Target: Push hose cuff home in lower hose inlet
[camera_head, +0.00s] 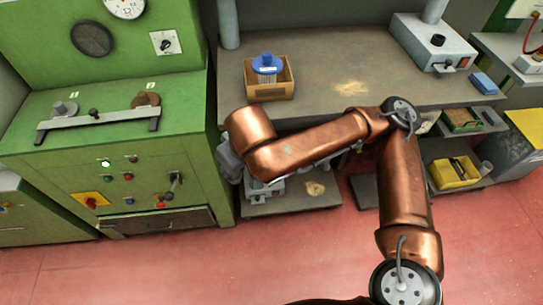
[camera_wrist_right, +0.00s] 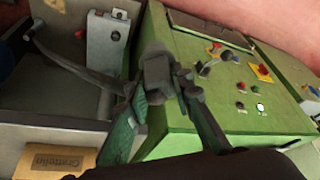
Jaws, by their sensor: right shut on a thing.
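In the right wrist view my right gripper (camera_wrist_right: 165,98) is shut on a dark grey blocky piece, which looks like the hose cuff (camera_wrist_right: 156,70). A dark curved length, apparently the hose (camera_wrist_right: 75,66), runs from near the fingertips to the upper left. The green cabinet (camera_wrist_right: 240,65) is behind the held piece. I cannot make out the lower hose inlet, or whether the cuff touches anything. In the head view, my copper right arm reaches left across the bench front and mostly hides the gripper; only grey parts show beside the cabinet's right side. My left gripper is not in view.
The bench (camera_head: 330,60) carries a cardboard box (camera_head: 270,90) with a blue-topped item. Below it, a low shelf (camera_head: 300,207) holds grey equipment partly behind my arm. A yellow bin (camera_head: 455,172) stands at right. Red floor (camera_head: 200,270) is clear in front.

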